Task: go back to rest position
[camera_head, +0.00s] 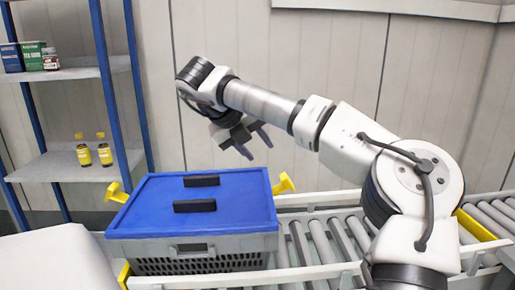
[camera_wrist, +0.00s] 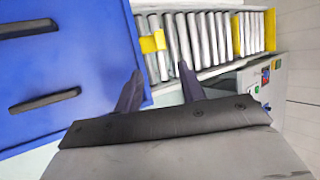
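My gripper (camera_head: 256,145) is raised above the back right corner of a lidded crate in the head view. Its two dark fingers stand apart with nothing between them. In the wrist view my gripper (camera_wrist: 162,82) also shows open and empty, with the blue lid on the left and rollers beyond the fingertips. The crate has a blue lid (camera_head: 240,203) with two black handles and a grey lattice body (camera_head: 190,264). The lid also shows in the wrist view (camera_wrist: 75,70). My gripper is apart from the lid.
The crate stands on a roller conveyor (camera_head: 318,245) with yellow stops (camera_head: 284,183) beside it. A blue-posted shelf (camera_head: 75,165) at the left holds boxes (camera_head: 22,56) and yellow-capped bottles (camera_head: 104,150). A pale wall is behind. A control box (camera_wrist: 262,85) shows in the wrist view.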

